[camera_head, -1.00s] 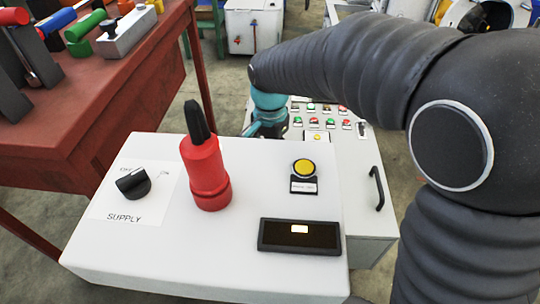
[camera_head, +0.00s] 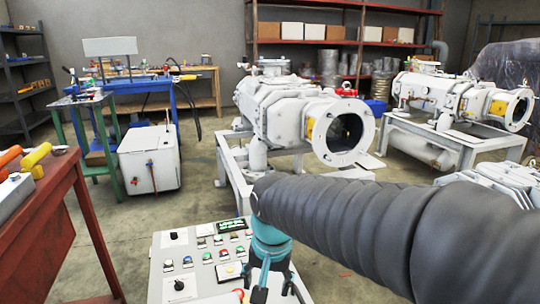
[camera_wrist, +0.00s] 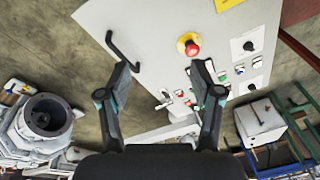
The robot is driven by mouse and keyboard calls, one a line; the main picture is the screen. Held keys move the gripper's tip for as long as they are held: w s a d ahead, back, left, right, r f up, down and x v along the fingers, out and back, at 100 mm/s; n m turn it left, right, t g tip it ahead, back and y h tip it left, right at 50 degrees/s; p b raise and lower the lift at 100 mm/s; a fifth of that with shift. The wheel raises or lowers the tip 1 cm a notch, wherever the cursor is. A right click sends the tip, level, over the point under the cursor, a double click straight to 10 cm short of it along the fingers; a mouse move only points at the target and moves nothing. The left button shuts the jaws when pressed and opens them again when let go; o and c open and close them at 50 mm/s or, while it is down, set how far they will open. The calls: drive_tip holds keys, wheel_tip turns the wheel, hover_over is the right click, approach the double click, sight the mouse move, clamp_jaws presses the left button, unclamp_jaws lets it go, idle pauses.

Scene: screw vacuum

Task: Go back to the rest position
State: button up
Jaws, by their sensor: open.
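My gripper (camera_head: 279,286) hangs teal-wristed at the end of my dark ribbed arm, in front of the control panel (camera_head: 157,275) in the head view. In the wrist view my gripper (camera_wrist: 162,68) has its two black fingers spread wide with nothing between them. The panel's light face (camera_wrist: 160,22) lies beyond the fingertips, with a red emergency button on a yellow base (camera_wrist: 190,45) between and just past them. I cannot tell the exact gap to the panel.
A red table (camera_head: 50,225) with tools stands at the left. A white cabinet (camera_head: 150,165) and a large grey vacuum pump (camera_head: 285,108) stand behind the panel. A dark handle (camera_wrist: 124,50) sticks out from the panel beside one finger. Open concrete floor (camera_head: 330,255) lies right of the panel.

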drive_tip(key=s+d+r+n+t, duration=0.1)
drive_tip(key=s+d+t, duration=0.1)
drive_tip(key=s+d, duration=0.3)
drive_tip(key=s+d+r+t+p, duration=0.1)
drive_tip(key=s+d+r, duration=0.1)
drive_tip(key=s+d, duration=0.4)
drive_tip(key=d, duration=0.5)
drive_tip(key=shift+s+d+n+t+h+p, duration=0.15)
drive_tip(key=shift+n+t+h+p, duration=0.15)
drive_tip(key=shift+n+t+h, duration=0.1)
drive_tip(key=shift+r, duration=0.1)
idle(0.7)
